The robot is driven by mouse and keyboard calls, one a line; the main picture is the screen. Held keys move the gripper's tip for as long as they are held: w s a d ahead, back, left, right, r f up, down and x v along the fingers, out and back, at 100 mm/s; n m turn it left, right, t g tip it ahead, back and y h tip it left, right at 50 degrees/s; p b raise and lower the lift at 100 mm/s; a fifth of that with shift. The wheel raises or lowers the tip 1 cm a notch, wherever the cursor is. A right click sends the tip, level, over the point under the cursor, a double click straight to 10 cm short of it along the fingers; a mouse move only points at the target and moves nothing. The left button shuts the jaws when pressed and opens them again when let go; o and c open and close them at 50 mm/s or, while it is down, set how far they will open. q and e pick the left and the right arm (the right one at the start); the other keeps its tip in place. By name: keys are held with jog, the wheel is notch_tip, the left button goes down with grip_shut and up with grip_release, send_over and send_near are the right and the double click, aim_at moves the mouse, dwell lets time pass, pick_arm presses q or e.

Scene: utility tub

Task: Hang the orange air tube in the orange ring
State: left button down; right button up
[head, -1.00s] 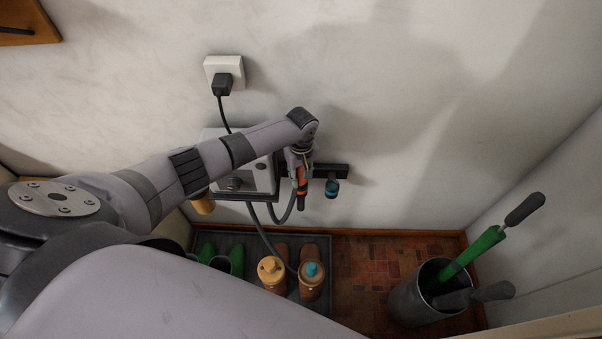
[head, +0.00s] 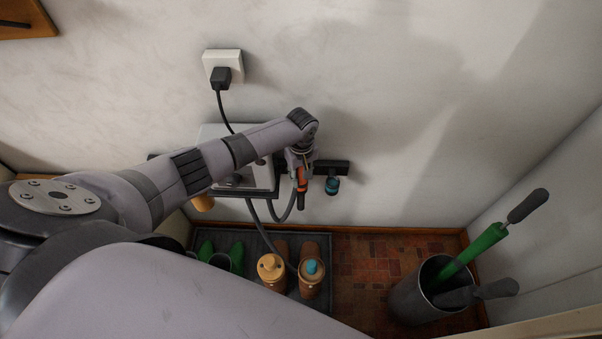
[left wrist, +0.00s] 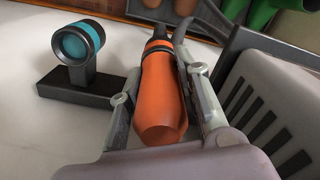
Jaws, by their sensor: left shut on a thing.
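My left gripper (head: 300,172) is shut on the orange air tube (head: 301,186), to the right of the grey box on the wall. The tube hangs with its black end down in the head view. In the left wrist view the orange tube (left wrist: 160,105) lies between the two fingers of my left gripper (left wrist: 157,68). An orange piece (head: 203,203) shows at the left of the box, under my arm. It looks like the orange ring, but my arm hides most of it and its opening cannot be seen. My right gripper is not in view.
A teal ring (head: 332,186) on a black wall bracket is just right of the gripper. A grey hose (head: 285,217) loops below the box (head: 222,132). Footwear stands on a floor tray (head: 322,240).

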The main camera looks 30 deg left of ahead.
pick_arm(q)
jog(key=shift+f, duration=0.15)
dwell(0.8)
jog(key=c, duration=1.1)
grip_release()
